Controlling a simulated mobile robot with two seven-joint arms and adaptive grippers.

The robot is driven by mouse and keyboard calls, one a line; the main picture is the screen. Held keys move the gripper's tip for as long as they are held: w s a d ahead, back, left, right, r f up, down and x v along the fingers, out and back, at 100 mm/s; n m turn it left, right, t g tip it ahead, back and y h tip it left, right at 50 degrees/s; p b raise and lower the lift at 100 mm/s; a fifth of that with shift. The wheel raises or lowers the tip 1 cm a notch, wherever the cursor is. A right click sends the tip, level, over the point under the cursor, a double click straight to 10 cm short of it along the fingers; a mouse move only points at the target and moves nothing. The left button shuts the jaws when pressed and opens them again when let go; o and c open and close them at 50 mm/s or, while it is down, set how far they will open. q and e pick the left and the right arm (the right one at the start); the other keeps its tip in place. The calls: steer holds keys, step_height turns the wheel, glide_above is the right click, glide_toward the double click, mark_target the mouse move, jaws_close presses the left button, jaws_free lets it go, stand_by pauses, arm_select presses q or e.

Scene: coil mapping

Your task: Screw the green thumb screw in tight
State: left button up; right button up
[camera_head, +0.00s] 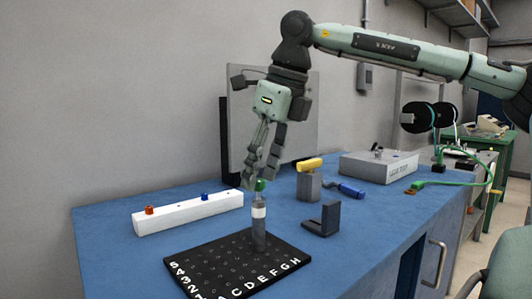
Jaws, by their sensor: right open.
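The green thumb screw (260,185) sits on top of an upright grey cylinder with a white band (259,212). The cylinder stands on a black board (205,262) marked with letters and numbers. My right gripper (258,180) points down from above, with its fingertips close around or just beside the green screw. Its fingers look parted, and I cannot tell whether they touch the screw. My left gripper does not show.
A white bar (180,217) with a red and a blue knob lies left. A grey block with a yellow top (309,181), a dark angled bracket (322,220) and a blue-handled tool (350,190) lie right. A grey box (378,166) stands farther back. The blue table's front right is clear.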

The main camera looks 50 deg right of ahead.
steer(key=shift+w+f, duration=0.1)
steer(key=shift+f, duration=0.15)
jaws_close()
steer(key=c, duration=0.8)
jaws_free()
jaws_close()
steer(key=m, duration=0.2)
steer(key=m+h, duration=0.1)
steer(key=m, duration=0.2)
steer(key=shift+a+h, duration=0.1)
steer(key=shift+h, duration=0.2)
steer(key=m, duration=0.3)
steer(key=m+g+h, duration=0.1)
steer(key=m, duration=0.2)
steer(key=shift+w+a+f, duration=0.1)
steer(key=shift+a+f, duration=0.05)
